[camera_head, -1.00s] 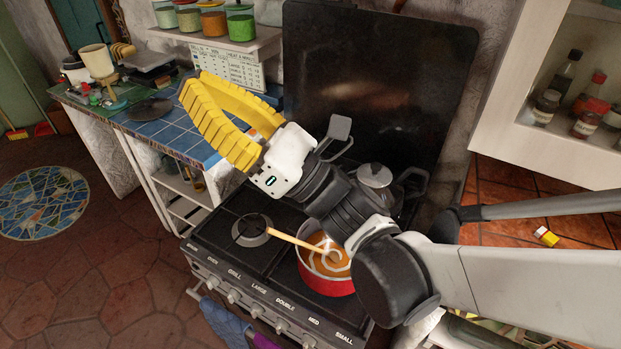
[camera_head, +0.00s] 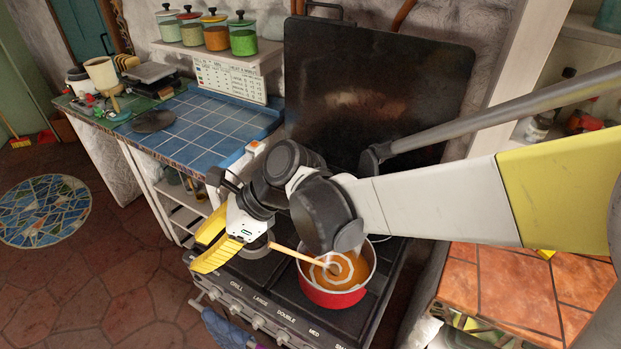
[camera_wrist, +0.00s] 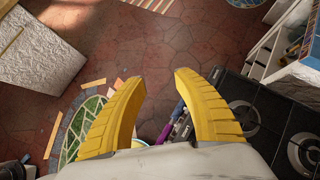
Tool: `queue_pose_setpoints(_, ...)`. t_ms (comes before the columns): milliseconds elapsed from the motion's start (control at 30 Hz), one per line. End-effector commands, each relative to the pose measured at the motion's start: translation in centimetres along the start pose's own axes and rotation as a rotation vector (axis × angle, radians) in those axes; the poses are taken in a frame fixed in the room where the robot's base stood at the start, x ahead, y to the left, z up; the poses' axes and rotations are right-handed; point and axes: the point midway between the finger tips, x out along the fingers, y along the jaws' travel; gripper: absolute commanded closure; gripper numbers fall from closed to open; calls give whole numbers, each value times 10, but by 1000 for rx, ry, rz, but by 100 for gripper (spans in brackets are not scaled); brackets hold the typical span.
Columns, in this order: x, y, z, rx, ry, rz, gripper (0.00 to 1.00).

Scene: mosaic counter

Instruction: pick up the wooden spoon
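The wooden spoon (camera_head: 294,255) rests in the red pot (camera_head: 336,294) on the stove, its handle sticking out over the rim to the left. The pot holds an orange-brown liquid with a pale swirl. My gripper (camera_head: 205,255) has yellow ribbed fingers and hangs over the stove's left front, left of the spoon's handle end and apart from it. In the wrist view my gripper (camera_wrist: 158,82) is open, with a wide gap and nothing between the fingers. The spoon and pot do not show in the wrist view.
The stove (camera_head: 262,278) has a raised dark lid (camera_head: 375,95) behind it. A blue-tiled counter (camera_head: 205,125) adjoins on the left, with jars (camera_head: 215,32) on a shelf above. An orange-tiled counter (camera_head: 500,290) lies right. Open floor (camera_head: 110,290) is at left.

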Motion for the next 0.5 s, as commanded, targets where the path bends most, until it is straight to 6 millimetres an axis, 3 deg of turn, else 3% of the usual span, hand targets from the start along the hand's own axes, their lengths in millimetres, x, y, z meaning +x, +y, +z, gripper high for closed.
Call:
queue_pose_setpoints(100,-9,-25,-62,53,332,-31,63)
queue_pose_setpoints(200,-29,-46,-102,100,554,-88,63)
queue_pose_setpoints(400,-60,-69,-139,150,784,-181,63)
queue_pose_setpoints(500,-57,-74,-151,157,809,-194,63)
